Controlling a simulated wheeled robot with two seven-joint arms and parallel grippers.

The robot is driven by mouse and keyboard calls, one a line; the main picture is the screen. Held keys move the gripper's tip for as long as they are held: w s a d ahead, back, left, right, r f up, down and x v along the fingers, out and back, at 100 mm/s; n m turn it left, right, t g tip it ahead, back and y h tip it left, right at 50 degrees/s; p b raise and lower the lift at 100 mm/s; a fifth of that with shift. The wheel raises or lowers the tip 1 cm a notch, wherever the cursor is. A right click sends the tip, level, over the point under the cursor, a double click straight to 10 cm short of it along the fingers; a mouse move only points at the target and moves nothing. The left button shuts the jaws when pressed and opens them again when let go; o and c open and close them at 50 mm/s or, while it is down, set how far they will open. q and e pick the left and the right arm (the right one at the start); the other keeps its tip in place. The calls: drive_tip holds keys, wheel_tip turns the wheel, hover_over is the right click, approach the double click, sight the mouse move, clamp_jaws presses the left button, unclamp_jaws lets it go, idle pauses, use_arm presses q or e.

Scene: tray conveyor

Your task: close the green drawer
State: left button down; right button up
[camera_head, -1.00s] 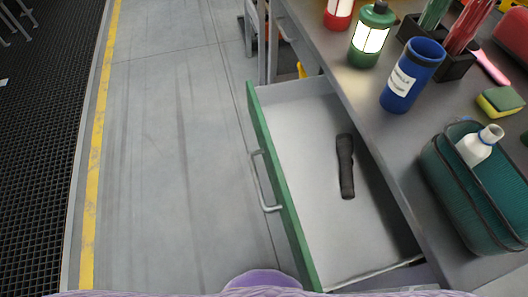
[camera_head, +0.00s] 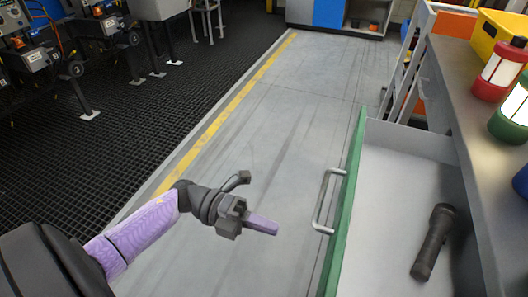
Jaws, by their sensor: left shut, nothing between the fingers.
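The green drawer (camera_head: 350,194) stands open at the right, pulled out from under the workbench. Its front panel is green, with a grey bar handle (camera_head: 326,202) on its outer face. A dark flashlight (camera_head: 433,242) lies inside on the pale drawer floor. My left gripper (camera_head: 265,225) is shut and empty, to the left of the handle and apart from it, with its fingers pointing toward the drawer front. My right gripper is not in view.
The workbench top (camera_head: 450,90) carries a red lantern (camera_head: 497,70), a green lantern (camera_head: 512,115) and a yellow bin (camera_head: 500,35). Grey floor (camera_head: 270,130) left of the drawer is clear. Machines stand on black matting at the far left.

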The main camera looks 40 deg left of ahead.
sight(330, 248)
use_arm(q)
drive_tip(key=b+x, duration=0.1)
drive_tip(key=x, duration=0.7)
drive_tip(key=shift+f, duration=0.1)
drive_tip(key=shift+w+d, duration=0.1)
drive_tip(key=shift+d, duration=0.25)
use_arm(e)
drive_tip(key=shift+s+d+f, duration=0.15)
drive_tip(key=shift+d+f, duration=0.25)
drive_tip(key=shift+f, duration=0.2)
